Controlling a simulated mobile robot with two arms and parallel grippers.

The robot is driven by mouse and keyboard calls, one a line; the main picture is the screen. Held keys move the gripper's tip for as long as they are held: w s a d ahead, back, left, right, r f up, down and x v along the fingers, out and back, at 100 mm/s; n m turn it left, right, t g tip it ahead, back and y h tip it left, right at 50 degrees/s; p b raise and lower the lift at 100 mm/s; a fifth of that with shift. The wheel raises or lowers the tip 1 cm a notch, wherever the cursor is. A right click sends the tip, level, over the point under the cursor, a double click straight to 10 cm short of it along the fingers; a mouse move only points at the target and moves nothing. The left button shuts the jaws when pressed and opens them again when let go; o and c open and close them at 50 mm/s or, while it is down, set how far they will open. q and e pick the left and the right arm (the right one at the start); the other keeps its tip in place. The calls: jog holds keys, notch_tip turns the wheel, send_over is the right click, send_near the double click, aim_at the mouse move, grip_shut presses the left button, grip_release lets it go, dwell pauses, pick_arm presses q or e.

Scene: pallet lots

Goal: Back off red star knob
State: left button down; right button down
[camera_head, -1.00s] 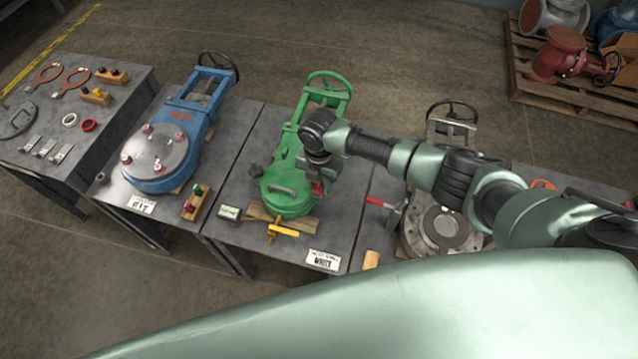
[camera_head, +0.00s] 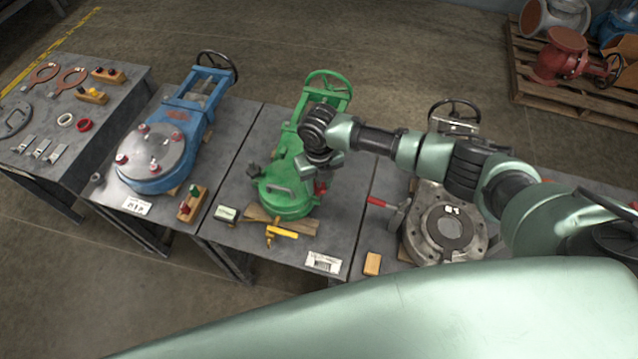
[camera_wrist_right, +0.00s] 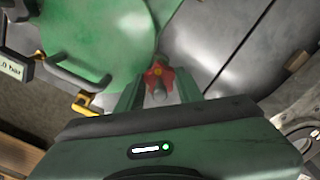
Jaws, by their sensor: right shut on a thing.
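The red star knob (camera_wrist_right: 157,74) shows in the right wrist view between the fingers of my right gripper (camera_wrist_right: 159,91), at the edge of the green valve's round cover. In the head view the red knob (camera_head: 320,187) is a small patch at the right side of the green valve (camera_head: 284,200), just below my right gripper (camera_head: 323,168). The right gripper is shut on the knob. The knob's shank and the finger contact are partly hidden. My left gripper is not in view.
A blue valve (camera_head: 155,158) with red knobs stands on the table to the left. A grey valve (camera_head: 443,232) with a red-handled clamp (camera_head: 381,203) stands to the right.

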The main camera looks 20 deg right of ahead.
jog(key=shift+w+r+n, duration=0.1)
jog(key=shift+w+n, duration=0.05)
jog(key=shift+n, duration=0.35)
jog(key=c, duration=0.9)
grip_release()
notch_tip(320, 180, up, 8)
jog(key=shift+f+b, duration=0.1)
jog(key=shift+b, duration=0.45)
jog(key=shift+f, duration=0.1)
